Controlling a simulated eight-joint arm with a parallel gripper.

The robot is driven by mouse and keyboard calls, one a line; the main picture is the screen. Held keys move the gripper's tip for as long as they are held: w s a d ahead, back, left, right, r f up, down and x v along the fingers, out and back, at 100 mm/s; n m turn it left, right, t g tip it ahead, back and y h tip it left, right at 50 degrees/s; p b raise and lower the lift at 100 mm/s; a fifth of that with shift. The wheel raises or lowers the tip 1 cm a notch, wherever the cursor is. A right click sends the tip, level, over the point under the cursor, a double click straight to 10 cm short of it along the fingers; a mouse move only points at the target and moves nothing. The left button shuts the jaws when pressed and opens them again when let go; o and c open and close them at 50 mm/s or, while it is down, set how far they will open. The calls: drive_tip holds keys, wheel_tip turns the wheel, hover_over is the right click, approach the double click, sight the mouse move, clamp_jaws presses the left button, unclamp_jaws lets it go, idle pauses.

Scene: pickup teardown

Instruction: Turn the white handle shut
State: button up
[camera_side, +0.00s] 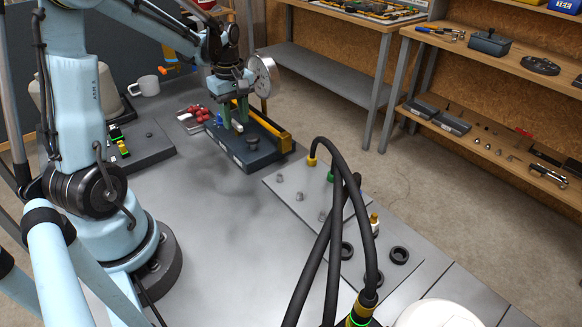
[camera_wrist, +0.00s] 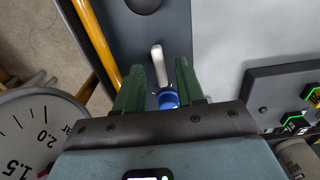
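The white handle (camera_wrist: 157,62) is a small pale lever on a dark grey valve block (camera_side: 245,155). In the wrist view it lies between the two green fingers of my gripper (camera_wrist: 158,72), pointing away from a blue part (camera_wrist: 168,98). Gaps show on both sides of the handle, so the fingers are open and do not look pressed on it. In the side view my gripper (camera_side: 235,122) points down over the block. The handle's pale tip (camera_side: 243,131) shows beside the fingers there. The handle's near end is partly hidden by my gripper.
A yellow pipe (camera_wrist: 98,45) runs along the block, and a round gauge (camera_side: 263,75) stands close beside my wrist. Black hoses (camera_side: 330,230) arch over the front table. The middle tabletop is clear.

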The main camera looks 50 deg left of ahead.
drive_tip(key=shift+f, duration=0.3)
clamp_jaws()
